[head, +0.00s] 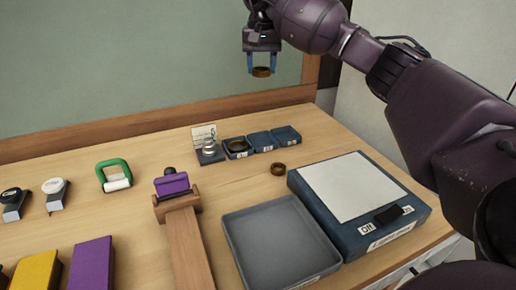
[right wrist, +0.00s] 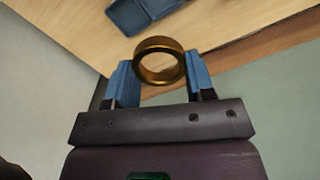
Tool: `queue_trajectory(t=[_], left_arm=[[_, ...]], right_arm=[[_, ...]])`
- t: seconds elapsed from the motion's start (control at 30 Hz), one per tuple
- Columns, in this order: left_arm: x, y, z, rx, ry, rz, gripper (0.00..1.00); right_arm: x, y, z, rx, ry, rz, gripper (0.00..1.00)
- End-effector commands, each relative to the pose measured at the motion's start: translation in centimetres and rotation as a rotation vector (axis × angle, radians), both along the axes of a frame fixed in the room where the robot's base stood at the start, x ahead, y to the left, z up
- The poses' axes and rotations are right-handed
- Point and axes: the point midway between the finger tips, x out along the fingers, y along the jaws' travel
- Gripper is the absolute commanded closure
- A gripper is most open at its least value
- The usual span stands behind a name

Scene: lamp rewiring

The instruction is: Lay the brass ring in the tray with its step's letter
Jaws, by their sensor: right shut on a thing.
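My right gripper (head: 262,66) is shut on a brass ring (head: 262,73), held high above the back of the table. In the right wrist view the ring (right wrist: 160,42) sits between the blue fingertips. Three small blue trays stand in a row at the back: a left tray (head: 229,156) with a dark ring (head: 237,146) in it, a middle tray (head: 260,139) and a right tray (head: 286,133), both looking empty. Their front labels are too small to read surely. Another brass-brown ring (head: 278,168) lies on the table in front of them. My left gripper is out of view.
A small stand with a card (head: 206,147) is left of the trays. A large grey tray (head: 280,240) and a blue box with a pale top and black switch (head: 350,190) stand in front. A wooden holder with a purple block (head: 172,185) is at centre left.

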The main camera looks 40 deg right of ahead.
Motion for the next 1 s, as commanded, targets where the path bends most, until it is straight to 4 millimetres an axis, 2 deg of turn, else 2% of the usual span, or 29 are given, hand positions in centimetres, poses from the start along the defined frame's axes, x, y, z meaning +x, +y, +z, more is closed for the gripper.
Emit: queue_trajectory(t=[0.17, 0.7, 0.83, 1.0], left_arm=[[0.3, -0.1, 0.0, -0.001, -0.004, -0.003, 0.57], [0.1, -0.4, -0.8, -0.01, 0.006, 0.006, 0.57], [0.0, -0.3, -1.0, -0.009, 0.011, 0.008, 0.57], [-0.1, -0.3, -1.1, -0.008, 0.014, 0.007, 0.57]], right_arm=[[0.3, -0.8, -0.6, -0.001, 0.002, -0.018, 0.77], [0.2, -0.7, -12.0, -0.001, 0.003, -0.018, 0.77], [0.2, -0.7, -14.0, 0.0, 0.001, -0.017, 0.77], [0.3, -0.7, -15.2, -0.002, -0.002, -0.017, 0.77]])
